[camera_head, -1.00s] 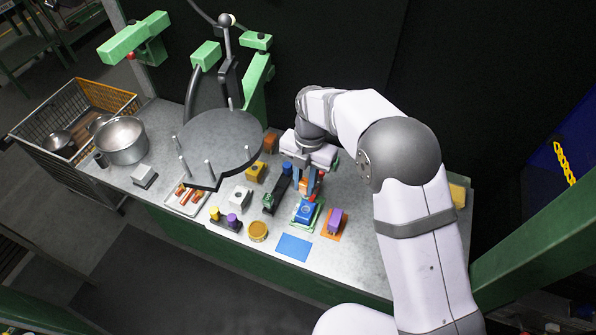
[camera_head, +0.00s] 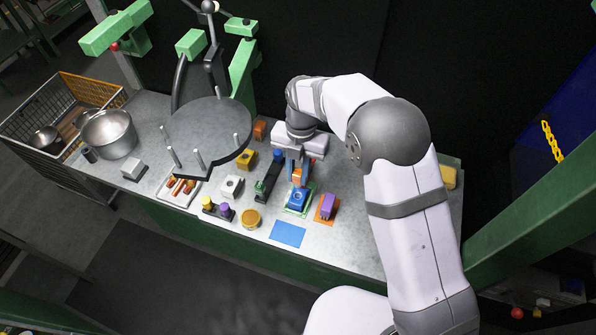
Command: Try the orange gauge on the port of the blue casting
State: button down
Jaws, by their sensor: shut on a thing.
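The blue casting (camera_head: 296,200) sits on a green-edged mat on the bench, its top facing up. My gripper (camera_head: 298,173) points down just above it, shut on the orange gauge (camera_head: 297,180). The gauge shows as a small orange patch between and below the fingers. Its lower end is at or just over the top of the casting. I cannot tell whether it touches or enters the port, which the gauge and fingers partly hide.
A purple block (camera_head: 327,206) on an orange mat stands close on the right. A blue mat (camera_head: 288,234) lies in front.

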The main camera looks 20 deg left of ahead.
aim_at(298, 186)
jog(key=shift+f+b, duration=1.4)
jog(key=shift+f, duration=0.95)
jog(key=shift+f+b, duration=0.4)
jog(key=shift+f, duration=0.35)
jog(key=shift+r, duration=0.1)
dwell(1.0)
jog(key=shift+r+p, duration=2.45)
jog(key=shift+r, duration=1)
